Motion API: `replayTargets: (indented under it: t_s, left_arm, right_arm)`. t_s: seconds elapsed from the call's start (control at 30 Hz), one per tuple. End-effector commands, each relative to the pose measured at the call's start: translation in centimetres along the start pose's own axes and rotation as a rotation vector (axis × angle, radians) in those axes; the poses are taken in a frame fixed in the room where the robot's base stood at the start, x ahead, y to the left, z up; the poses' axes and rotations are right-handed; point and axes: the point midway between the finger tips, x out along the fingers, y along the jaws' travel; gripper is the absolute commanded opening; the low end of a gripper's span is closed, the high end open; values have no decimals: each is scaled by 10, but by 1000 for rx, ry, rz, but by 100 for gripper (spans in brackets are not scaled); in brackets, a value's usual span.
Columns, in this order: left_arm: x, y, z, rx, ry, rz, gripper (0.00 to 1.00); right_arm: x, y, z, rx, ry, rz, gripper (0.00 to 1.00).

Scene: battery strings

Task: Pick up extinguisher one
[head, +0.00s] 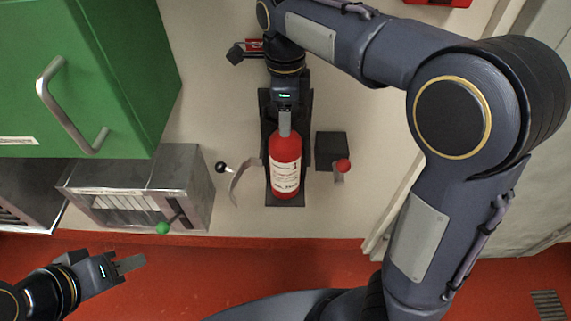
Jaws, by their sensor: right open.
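Extinguisher one (285,185) is a red cylinder with a white label bearing a 1. It stands upright in a black wall bracket (268,118). My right gripper (285,125) is at its top, pointing down, with the jaws open around or in front of the neck; I cannot tell which. The gripper hides the extinguisher's top. My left gripper (130,264) is at the lower left above the red floor, well away from the extinguisher. Its fingers are seen edge-on, so I cannot tell whether they are open or shut.
A curved metal strap (243,180) stands open left of the extinguisher. A black box (331,147) with a red knob (343,166) is close on its right. A green cabinet (90,80) and a metal box (140,190) are at left. The red floor (230,272) below is mostly clear.

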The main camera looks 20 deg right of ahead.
Motion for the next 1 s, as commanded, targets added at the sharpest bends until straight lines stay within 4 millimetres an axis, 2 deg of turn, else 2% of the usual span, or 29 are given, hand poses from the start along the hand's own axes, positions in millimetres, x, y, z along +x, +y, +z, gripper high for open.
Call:
replayTargets:
  t_s: [0.2, 0.23, 0.63, 1.0]
  left_arm:
    - [0, 0, 0, 0, 0, 0, 36]
    - [0, 0, 0, 0, 0, 0, 36]
    - [0, 0, 0, 0, 0, 0, 36]
    - [0, 0, 0, 0, 0, 0, 36]
  right_arm:
    - [1, 0, 0, 0, 0, 0, 56]
    - [1, 0, 0, 0, 0, 0, 54]
    - [0, 0, 0, 0, 0, 1, 1]
    - [0, 0, 0, 0, 0, 1, 0]
